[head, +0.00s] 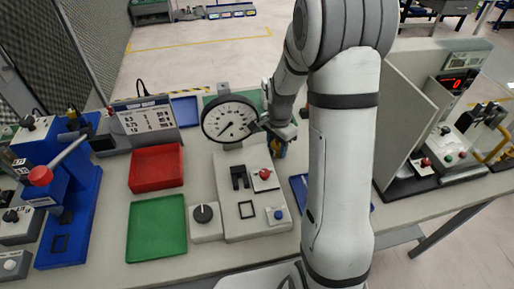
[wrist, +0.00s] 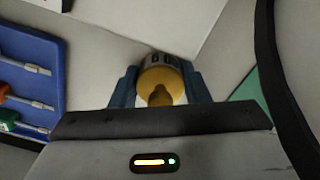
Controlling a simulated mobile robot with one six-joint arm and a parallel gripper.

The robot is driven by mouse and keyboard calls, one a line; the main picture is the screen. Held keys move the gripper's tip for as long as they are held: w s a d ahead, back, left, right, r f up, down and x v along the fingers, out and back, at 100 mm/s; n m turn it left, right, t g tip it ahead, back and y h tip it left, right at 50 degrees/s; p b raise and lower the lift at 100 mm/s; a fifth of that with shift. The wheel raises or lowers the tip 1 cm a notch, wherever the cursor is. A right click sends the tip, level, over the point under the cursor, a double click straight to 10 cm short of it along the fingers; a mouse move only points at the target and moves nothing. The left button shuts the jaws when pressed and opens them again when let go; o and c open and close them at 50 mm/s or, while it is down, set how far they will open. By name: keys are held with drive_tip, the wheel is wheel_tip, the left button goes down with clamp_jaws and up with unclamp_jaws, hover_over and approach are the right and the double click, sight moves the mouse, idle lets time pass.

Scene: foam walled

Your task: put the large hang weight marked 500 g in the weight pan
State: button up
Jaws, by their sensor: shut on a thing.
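My gripper (wrist: 161,88) is shut on a brass-coloured weight (wrist: 160,77) in the wrist view. The weight sits between the two blue fingers, its rounded knob toward the camera. A grey band with dark marks shows behind the brass; I cannot read the marking fully. In the head view my gripper (head: 279,146) is just right of the round dial gauge, above the bench, and its tips are partly hidden. I cannot make out the weight pan in either view.
The dial gauge (head: 229,120) stands close left of my gripper. A blue tray (wrist: 55,65) holds several screwdrivers. Red (head: 156,168) and green (head: 157,228) trays lie at left, beside a blue press (head: 72,205). Grey panels (head: 408,125) stand at right.

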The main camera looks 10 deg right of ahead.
drive_tip(key=shift+f, duration=0.15)
drive_tip(key=o, duration=1.3)
drive_tip(key=shift+o, duration=0.2)
